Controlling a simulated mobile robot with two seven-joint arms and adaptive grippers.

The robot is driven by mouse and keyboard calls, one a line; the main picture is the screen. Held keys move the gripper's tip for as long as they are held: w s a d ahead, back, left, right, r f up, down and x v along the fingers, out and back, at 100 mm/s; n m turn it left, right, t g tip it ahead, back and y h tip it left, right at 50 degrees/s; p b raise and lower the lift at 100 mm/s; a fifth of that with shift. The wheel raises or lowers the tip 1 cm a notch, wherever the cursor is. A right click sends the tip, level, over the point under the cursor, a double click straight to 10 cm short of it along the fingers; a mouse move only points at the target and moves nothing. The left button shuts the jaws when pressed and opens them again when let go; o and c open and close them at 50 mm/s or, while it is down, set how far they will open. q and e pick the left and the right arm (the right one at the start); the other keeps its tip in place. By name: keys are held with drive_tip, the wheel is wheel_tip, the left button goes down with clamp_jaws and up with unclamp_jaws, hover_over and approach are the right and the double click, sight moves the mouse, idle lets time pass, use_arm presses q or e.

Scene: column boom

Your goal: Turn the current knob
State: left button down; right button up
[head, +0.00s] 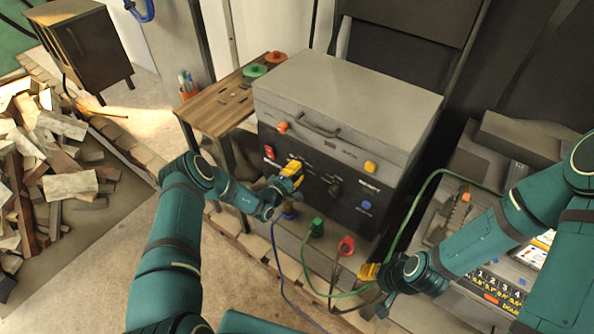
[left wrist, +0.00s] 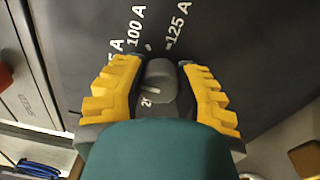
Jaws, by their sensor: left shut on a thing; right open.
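The current knob (left wrist: 160,82) is a dark grey knob on the black panel of the grey machine (head: 345,95). In the left wrist view it sits between the two yellow fingers of my left gripper (left wrist: 158,88), which is shut on it. White marks 100 A and 125 A show beyond the knob; another label is partly covered. In the head view my left gripper (head: 291,174) is at the panel and hides the knob. My right gripper (head: 369,273) is open, low in front of the machine, near the green cable.
A second dark knob (head: 335,190) is on the panel to the right. Blue (head: 289,212), green (head: 317,228) and red (head: 346,244) plugs with cables are below the panel. A wooden table (head: 222,108) stands left; a wood pile (head: 60,150) lies farther left.

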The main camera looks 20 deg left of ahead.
use_arm(q)
drive_tip(key=shift+w, duration=0.1)
drive_tip(key=c, duration=0.6)
unclamp_jaws()
drive_tip(key=v, duration=1.2)
